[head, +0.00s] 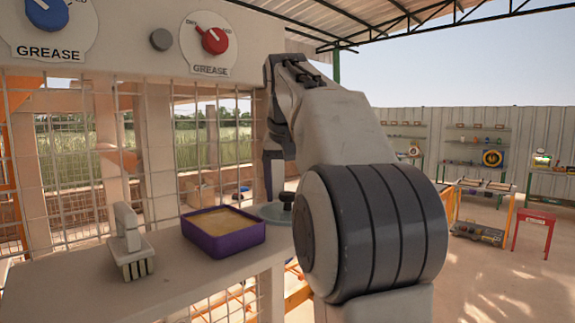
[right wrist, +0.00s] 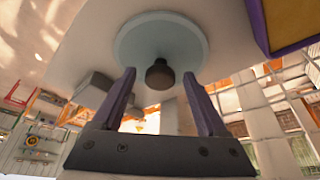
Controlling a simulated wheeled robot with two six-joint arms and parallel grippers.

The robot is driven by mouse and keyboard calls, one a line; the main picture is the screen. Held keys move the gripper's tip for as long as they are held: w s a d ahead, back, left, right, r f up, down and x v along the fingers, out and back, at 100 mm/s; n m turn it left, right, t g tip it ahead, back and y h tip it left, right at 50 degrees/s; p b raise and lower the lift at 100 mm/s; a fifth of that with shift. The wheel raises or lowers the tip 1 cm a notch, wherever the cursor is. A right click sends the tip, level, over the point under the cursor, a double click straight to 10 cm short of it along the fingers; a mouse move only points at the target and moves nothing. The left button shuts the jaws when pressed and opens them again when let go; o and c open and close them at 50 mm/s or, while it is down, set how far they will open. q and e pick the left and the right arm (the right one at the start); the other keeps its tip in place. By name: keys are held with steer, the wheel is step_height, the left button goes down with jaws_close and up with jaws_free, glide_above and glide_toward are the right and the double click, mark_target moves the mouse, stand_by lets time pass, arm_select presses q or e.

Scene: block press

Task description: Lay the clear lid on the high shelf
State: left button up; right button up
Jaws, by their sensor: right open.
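The clear lid (head: 268,213) is a round, pale bluish disc with a dark knob (head: 286,199). It lies flat at the right end of the pale shelf (head: 182,268), partly hidden by my right arm. In the right wrist view the lid (right wrist: 135,45) shows with its knob (right wrist: 160,75) facing my right gripper. My right gripper (right wrist: 159,80) is open, its two purple-grey fingers on either side of the knob in that picture. No contact with the knob is visible. My left gripper is not in view.
A purple tub (head: 222,243) with tan contents stands left of the lid. A white-handled brush (head: 130,245) stands further left. A wire mesh (head: 70,185) rises behind the shelf, below a panel with blue (head: 47,13) and red (head: 215,40) knobs.

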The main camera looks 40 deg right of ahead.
steer(key=p+v, duration=0.3)
steer(key=v, duration=0.7)
steer(key=shift+r, duration=0.35)
steer(key=shift+s, duration=0.1)
